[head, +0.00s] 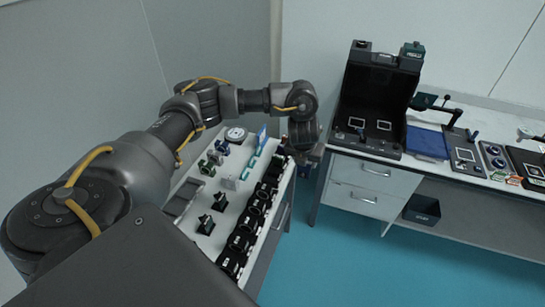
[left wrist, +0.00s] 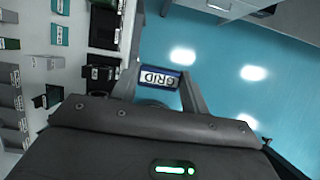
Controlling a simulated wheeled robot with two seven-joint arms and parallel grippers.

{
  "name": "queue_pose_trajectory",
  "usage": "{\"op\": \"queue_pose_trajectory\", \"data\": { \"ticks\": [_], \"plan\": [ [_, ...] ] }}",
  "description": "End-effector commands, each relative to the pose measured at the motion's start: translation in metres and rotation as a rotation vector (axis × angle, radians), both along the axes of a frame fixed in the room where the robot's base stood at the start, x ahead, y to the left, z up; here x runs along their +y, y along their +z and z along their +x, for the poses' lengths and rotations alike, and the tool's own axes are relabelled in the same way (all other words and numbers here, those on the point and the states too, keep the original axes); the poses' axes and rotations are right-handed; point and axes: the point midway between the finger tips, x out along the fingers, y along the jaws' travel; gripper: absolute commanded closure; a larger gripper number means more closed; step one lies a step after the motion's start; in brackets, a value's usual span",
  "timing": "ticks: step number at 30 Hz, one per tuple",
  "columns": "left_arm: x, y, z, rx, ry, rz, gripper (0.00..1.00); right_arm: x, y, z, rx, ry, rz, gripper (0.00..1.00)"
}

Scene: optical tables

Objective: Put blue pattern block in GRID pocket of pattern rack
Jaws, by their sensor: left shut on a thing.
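My right gripper is not in view.
The left table (head: 197,243) carries a row of black mounts (head: 250,222) along its right edge, and teal holders (head: 252,166). A bench at right holds a black open enclosure (head: 377,98) and a blue pad (head: 427,143). Open floor (head: 400,270) lies between.

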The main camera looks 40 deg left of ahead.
Motion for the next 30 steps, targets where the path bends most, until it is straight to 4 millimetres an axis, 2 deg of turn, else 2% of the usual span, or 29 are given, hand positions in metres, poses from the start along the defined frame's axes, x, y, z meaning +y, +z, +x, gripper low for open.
{"op": "queue_pose_trajectory", "data": {
  "ticks": [7,11,18,24,30],
  "plan": [
    [0.013,-0.007,0.0,0.001,0.031,-0.002,0.79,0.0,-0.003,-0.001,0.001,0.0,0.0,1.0],
    [0.04,-0.022,0.0,0.004,0.034,-0.003,0.79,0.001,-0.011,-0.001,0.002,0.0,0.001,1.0],
    [0.1,-0.056,0.003,0.006,0.031,-0.004,0.79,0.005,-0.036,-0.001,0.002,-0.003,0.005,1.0],
    [0.126,-0.087,0.005,0.003,0.027,-0.004,0.79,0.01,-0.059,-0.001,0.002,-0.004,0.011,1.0],
    [0.137,-0.095,0.007,0.0,0.022,-0.002,0.79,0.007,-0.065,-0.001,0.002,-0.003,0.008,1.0]
  ]
}}
